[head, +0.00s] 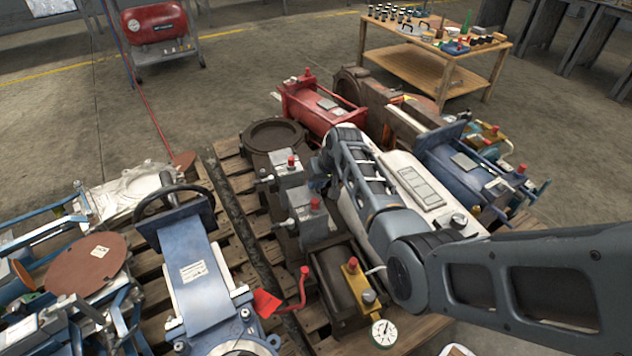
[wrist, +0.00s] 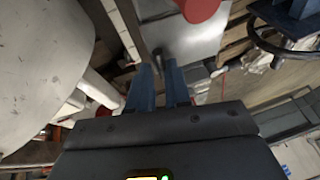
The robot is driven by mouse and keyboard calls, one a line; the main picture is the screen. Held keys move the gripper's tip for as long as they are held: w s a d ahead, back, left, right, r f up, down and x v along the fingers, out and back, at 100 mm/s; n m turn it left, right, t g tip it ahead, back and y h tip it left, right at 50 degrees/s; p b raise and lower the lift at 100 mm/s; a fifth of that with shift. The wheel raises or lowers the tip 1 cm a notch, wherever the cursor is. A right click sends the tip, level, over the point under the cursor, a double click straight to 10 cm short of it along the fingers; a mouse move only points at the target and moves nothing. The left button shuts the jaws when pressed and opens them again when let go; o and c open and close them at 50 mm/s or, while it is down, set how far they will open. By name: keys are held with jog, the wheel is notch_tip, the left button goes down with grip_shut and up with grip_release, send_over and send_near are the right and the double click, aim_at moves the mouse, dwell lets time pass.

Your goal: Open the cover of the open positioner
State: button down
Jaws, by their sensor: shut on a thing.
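Two grey positioner boxes with red knobs stand on the dark valve assembly in the head view, a rear one (head: 290,170) and a front one (head: 314,222). I cannot tell for sure which one has its cover open. My gripper (head: 318,184) is beside them, partly hidden by my arm. In the wrist view my blue fingers (wrist: 160,76) are close together on a small dark handle-like piece (wrist: 157,54). It lies against a pale grey panel (wrist: 188,42), apparently the positioner's cover. A red knob (wrist: 200,7) shows above the panel. The hinge side is not clear.
A large white cylinder (wrist: 40,60) is close on the left in the wrist view. A blue actuator (head: 198,275), a red lever (head: 300,290) and a gauge (head: 384,332) crowd the pallet's front. A red actuator (head: 322,110) stands behind. Open floor lies beyond.

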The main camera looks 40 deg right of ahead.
jog(key=shift+w+a+r, duration=0.1)
jog(key=shift+w+a, duration=0.1)
jog(key=shift+a, duration=0.15)
